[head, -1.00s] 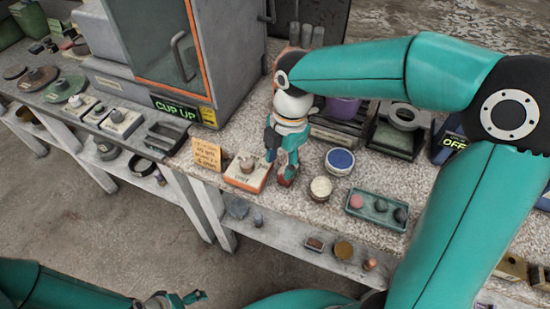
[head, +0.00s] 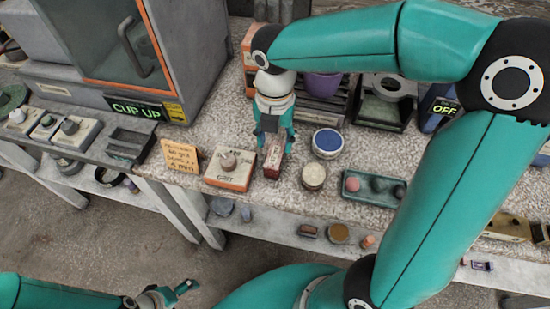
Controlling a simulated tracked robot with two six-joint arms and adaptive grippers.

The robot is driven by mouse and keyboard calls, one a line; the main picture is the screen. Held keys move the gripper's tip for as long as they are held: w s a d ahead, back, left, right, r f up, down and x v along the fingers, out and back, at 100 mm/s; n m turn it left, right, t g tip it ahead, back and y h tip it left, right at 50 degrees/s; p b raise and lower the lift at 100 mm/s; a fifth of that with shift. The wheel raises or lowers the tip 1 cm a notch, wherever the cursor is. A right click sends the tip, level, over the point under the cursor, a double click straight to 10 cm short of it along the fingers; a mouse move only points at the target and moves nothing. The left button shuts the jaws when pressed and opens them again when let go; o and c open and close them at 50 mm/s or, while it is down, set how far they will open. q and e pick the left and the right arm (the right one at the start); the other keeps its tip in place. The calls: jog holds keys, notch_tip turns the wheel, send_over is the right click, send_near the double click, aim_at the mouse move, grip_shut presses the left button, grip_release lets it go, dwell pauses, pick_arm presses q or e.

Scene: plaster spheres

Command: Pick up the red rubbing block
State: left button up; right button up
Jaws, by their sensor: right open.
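The red rubbing block (head: 273,162) is on the speckled bench top, to the right of the white and orange "GRIT" block. My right gripper (head: 275,148) points down at it from behind, with its teal fingers parted on either side of the red block's far part. The gripper is open. I cannot tell whether a finger touches the block. My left gripper (head: 180,294) is low at the bottom left, in front of the bench and far from the block; its jaw state is unclear.
The GRIT block (head: 230,171) and an orange note card (head: 180,156) stand left of the red block. A cream-topped jar (head: 314,176), a blue-topped jar (head: 327,143) and a green tray (head: 374,188) are to the right. A grey cabinet (head: 160,60) stands behind left.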

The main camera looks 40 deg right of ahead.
aim_at(275, 154)
jog(key=shift+f, duration=3)
grip_shut()
